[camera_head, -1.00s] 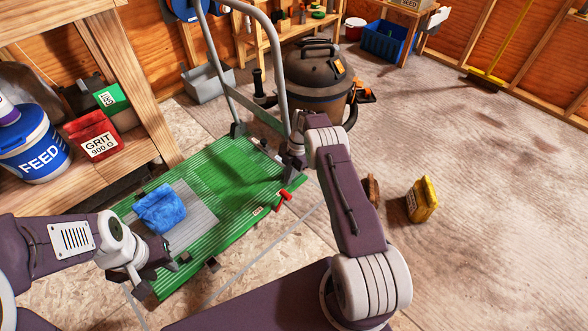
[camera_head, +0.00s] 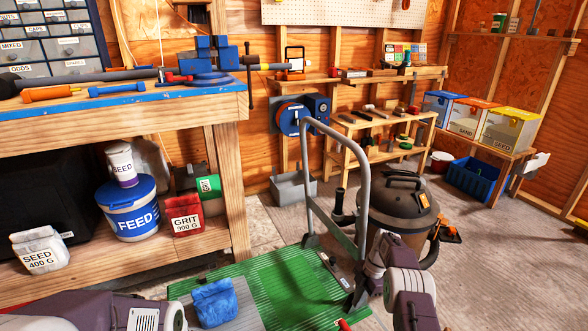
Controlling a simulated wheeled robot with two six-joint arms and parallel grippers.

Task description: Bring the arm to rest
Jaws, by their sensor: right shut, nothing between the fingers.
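My right arm (camera_head: 405,285) comes in from the bottom right, bent at a pale ringed joint. Its dark gripper (camera_head: 358,294) points down beside the foot of the grey cart handle (camera_head: 362,190), over the right edge of the green ribbed platform (camera_head: 265,275). It is shut and holds nothing. I cannot tell whether it touches the handle. My left arm (camera_head: 95,312) lies along the bottom left edge of the view, and its gripper is out of the picture. A blue cloth-like bundle (camera_head: 214,303) sits on the platform near the left arm's end.
A dark shop vacuum (camera_head: 397,215) stands behind the right gripper. A wooden workbench (camera_head: 120,130) fills the left, with a feed bucket (camera_head: 130,212) and a red grit bag (camera_head: 184,216) on its lower shelf. The floor at the right (camera_head: 500,260) is clear.

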